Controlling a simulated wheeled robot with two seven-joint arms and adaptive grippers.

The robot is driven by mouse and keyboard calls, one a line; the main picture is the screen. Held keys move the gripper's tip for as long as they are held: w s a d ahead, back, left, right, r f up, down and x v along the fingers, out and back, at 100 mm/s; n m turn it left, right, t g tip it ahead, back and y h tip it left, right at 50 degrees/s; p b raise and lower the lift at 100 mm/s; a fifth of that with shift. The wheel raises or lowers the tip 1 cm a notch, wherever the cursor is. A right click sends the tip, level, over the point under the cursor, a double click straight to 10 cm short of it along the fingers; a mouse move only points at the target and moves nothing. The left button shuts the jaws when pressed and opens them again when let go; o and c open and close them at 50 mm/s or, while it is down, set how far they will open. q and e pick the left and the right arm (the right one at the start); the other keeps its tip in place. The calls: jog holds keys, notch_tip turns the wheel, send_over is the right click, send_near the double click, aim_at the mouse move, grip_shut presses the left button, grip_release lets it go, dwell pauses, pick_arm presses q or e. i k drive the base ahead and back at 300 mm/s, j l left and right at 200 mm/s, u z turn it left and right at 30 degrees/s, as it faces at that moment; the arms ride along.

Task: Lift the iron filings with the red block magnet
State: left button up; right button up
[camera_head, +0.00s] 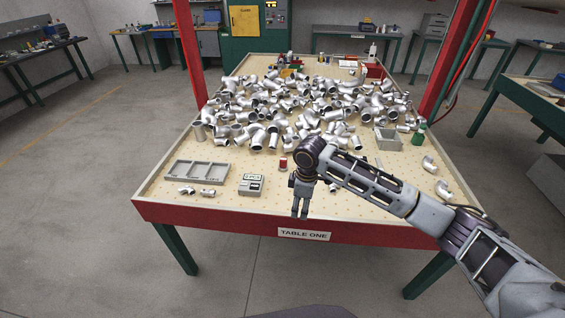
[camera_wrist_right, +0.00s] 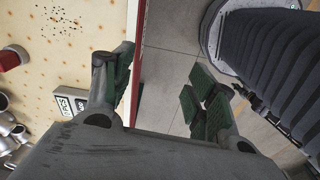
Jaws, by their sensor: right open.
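A small red piece, which looks like the red block magnet (camera_head: 283,164), stands on the pegboard table top (camera_head: 230,209) just left of my right wrist. Part of it also shows at the left edge of the wrist view (camera_wrist_right: 9,60). A loose patch of dark specks, the iron filings (camera_wrist_right: 62,22), lies on the table in the wrist view; I cannot make it out in the head view. My right gripper (camera_head: 300,208) points down above the table's front edge. Its green-padded fingers stand apart and empty in the wrist view (camera_wrist_right: 157,92). My left gripper is out of view.
A small grey box with a label (camera_head: 251,184) sits left of my right gripper. Further left is a grey compartment tray (camera_head: 182,183). Silver pipe fittings (camera_head: 290,105) crowd the table's middle.

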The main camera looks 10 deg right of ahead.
aim_at(284, 167)
jog(key=i, duration=1.25)
